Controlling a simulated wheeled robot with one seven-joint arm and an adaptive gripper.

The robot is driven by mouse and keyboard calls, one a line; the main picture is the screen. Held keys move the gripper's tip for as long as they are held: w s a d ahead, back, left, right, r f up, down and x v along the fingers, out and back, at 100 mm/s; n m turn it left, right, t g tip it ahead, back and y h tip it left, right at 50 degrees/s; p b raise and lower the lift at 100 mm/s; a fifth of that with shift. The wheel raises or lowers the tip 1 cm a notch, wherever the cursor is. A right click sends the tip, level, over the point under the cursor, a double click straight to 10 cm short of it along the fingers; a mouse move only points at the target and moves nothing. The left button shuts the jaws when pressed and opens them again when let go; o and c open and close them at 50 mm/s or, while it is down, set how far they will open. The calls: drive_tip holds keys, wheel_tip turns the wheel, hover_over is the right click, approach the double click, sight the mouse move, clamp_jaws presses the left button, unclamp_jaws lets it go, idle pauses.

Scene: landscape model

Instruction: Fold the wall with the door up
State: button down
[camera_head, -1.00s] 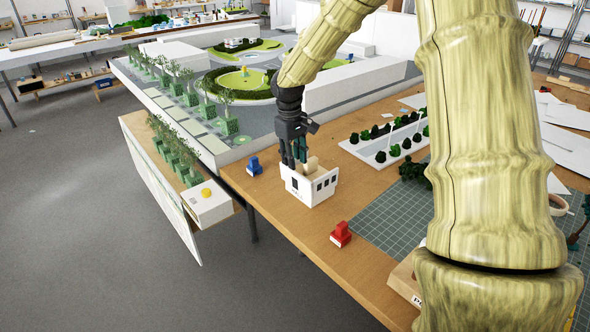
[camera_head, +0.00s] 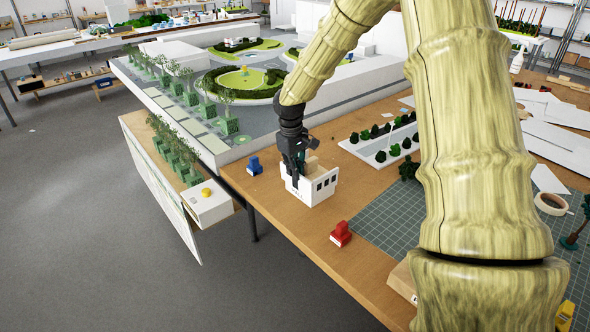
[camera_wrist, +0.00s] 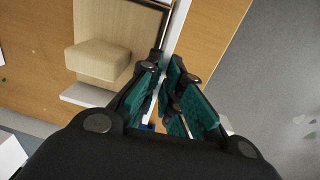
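A small white house model (camera_head: 318,188) stands near the wooden table's left edge. Its right face has dark window openings and stands upright. The left face (camera_head: 291,186) is mostly hidden behind my gripper (camera_head: 295,178), so I cannot make out the door. My gripper points down at this left side. In the wrist view, the teal fingers (camera_wrist: 168,68) are close together, with a thin white wall (camera_wrist: 181,28) seen edge-on running down to their tips. I cannot tell whether they press on it. A beige block (camera_wrist: 98,60) lies on the wall's left, inside the house.
A blue piece (camera_head: 254,166) stands behind the house and a red piece (camera_head: 341,234) in front. A white planter with bushes (camera_head: 380,147) and a green cutting mat (camera_head: 385,215) lie to the right. The big landscape model (camera_head: 205,125) is behind.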

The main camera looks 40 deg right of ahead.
drive_tip(key=shift+d+r+p, duration=0.15)
drive_tip(key=shift+r+p, duration=0.05)
drive_tip(key=shift+p, duration=0.6)
drive_tip(key=shift+d+f+y+p, duration=0.1)
drive_tip(key=shift+d+y+p, duration=0.15)
drive_tip(key=shift+y+p, duration=0.35)
drive_tip(key=c, duration=1.6)
unclamp_jaws()
drive_tip(key=shift+d, duration=0.1)
drive_tip(key=shift+f, duration=0.1)
wheel_tip(320, 180, up, 12)
